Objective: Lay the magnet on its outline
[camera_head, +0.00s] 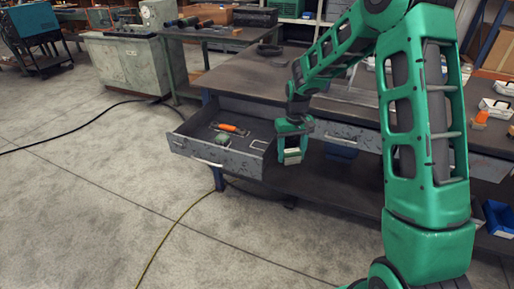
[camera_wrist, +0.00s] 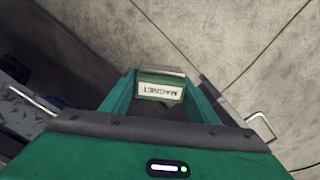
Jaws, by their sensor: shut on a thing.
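My gripper (camera_head: 291,153) is shut on the magnet (camera_wrist: 160,87), a small block with a white label reading MAGNET. The label looks upside down in the wrist view. The inside of the drawer is not clear in the wrist view.
In the drawer lie an orange-handled tool (camera_head: 231,129) and a small greenish thing (camera_head: 221,139). The workbench top (camera_head: 240,76) is above the drawer. A blue bin (camera_head: 341,151) sits under the bench. Open floor with a yellow cable (camera_head: 172,228) lies in front.

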